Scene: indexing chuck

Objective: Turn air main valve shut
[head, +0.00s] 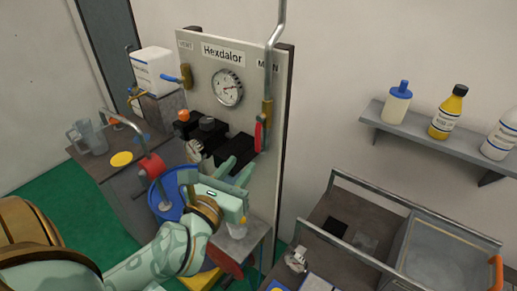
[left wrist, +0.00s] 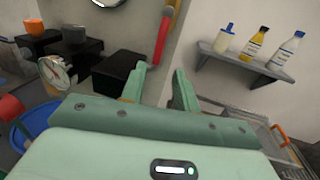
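The main valve is a brass body (head: 267,111) on the pipe at the panel's right edge, under a partly hidden label that seems to read MAIN. Its red handle (head: 259,135) hangs down along the pipe line. The red handle also shows in the left wrist view (left wrist: 162,40), beyond and above the fingertips. My left gripper (head: 238,172) is open and empty, below and in front of the handle, apart from it. Its two fingers stand well apart in the left wrist view (left wrist: 156,84). My right gripper is not in view.
The Hexdalor panel (head: 205,110) carries a round gauge (head: 227,87) and a blue-handled vent valve (head: 184,76). Black blocks (head: 235,152) jut out close to my left gripper. A blue bucket (head: 166,193) stands below. A bottle shelf (head: 425,130) and railed bench (head: 340,215) are at right.

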